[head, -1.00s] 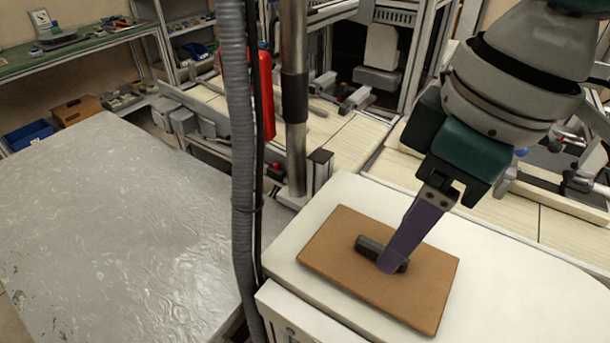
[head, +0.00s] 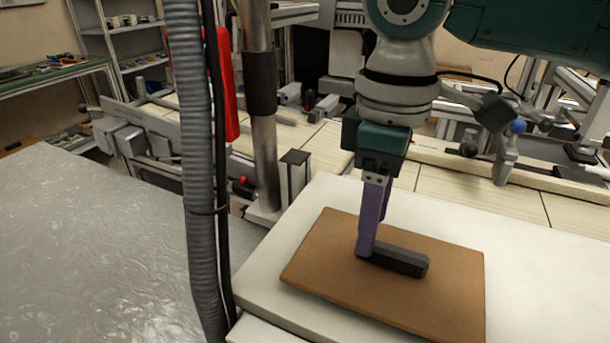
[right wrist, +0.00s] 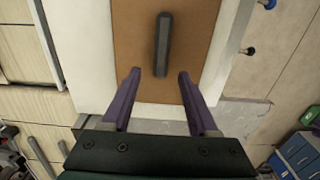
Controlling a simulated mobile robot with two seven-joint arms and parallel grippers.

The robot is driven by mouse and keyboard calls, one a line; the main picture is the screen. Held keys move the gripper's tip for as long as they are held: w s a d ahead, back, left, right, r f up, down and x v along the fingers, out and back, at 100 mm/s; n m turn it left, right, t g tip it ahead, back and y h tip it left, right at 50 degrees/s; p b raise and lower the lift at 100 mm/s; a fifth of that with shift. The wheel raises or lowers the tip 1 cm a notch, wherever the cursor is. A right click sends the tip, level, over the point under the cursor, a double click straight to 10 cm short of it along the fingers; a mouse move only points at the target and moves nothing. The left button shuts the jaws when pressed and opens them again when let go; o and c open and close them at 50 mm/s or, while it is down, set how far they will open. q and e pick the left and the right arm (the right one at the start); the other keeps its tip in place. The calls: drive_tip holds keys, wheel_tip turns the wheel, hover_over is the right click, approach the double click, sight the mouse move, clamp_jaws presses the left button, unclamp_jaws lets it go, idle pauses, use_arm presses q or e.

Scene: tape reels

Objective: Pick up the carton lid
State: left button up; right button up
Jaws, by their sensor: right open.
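The carton lid (head: 320,265) is a flat brown board with a dark grey bar handle (head: 405,263) on top. It lies on a white surface. My right gripper (head: 365,252) points down at the left end of the handle in the head view. In the right wrist view the lid (right wrist: 200,40) is ahead, with its handle (right wrist: 163,40) running lengthwise. There my right gripper (right wrist: 159,74) has its purple fingers spread, one either side of the handle's near end, with a gap on both sides. Whether the fingertips touch the lid is unclear. My left gripper is out of view.
The white surface (head: 530,245) has bare room right of and behind the lid. A grey-topped table (head: 90,240) stands at the left. A metal post (head: 262,120) rises behind the lid's left side. Pale benches with fixtures (head: 505,150) stand behind.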

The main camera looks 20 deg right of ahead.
sight(390, 261)
drive_tip(key=shift+f, duration=1.55)
clamp_jaws()
